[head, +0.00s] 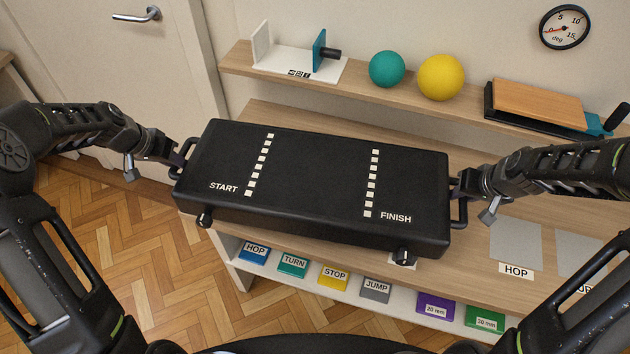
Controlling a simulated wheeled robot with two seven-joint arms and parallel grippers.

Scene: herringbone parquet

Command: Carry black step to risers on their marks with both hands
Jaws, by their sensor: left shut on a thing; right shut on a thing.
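The black step (315,185) is a long dark platform with dashed white lines and the words START and FINISH. It spans the middle of the head view, over the wooden bench top, with its right end slightly lower in the picture. My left gripper (183,155) is shut on the handle at its left end. My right gripper (460,190) is shut on the handle at its right end. Small black feet show under its front edge. A white piece (403,262) shows just below the right front foot. The risers and most marks cannot be made out beneath the step.
A back shelf holds a white stand (297,62), a teal ball (387,69), a yellow ball (440,77) and a wooden tilting board (538,102). Grey squares, one labelled HOP (515,245), lie on the bench at right. Coloured labelled blocks (333,277) sit on the lower shelf.

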